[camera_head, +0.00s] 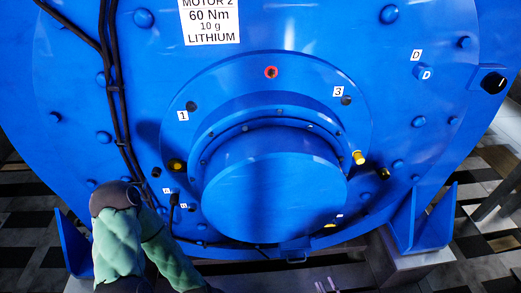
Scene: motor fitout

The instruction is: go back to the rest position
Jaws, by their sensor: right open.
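The blue motor (420,100) fills most of the head view, with a round hub (275,195) at its middle. My right gripper (325,286) shows only as small pale fingertips at the bottom edge, apart and with nothing seen between them. The rest of it is cut off by the frame. My left arm, in green covering, is bent in front of the motor's lower left. Its gripper is out of the frame. The view does not show whether the arm touches the motor.
Black cables (115,100) run down the motor's left side, passing behind my left arm. A yellow fitting (359,158) and a red-ringed port (271,72) sit around the hub. A blue foot bracket (425,220) stands at the lower right. Tiled floor (485,250) shows beyond it.

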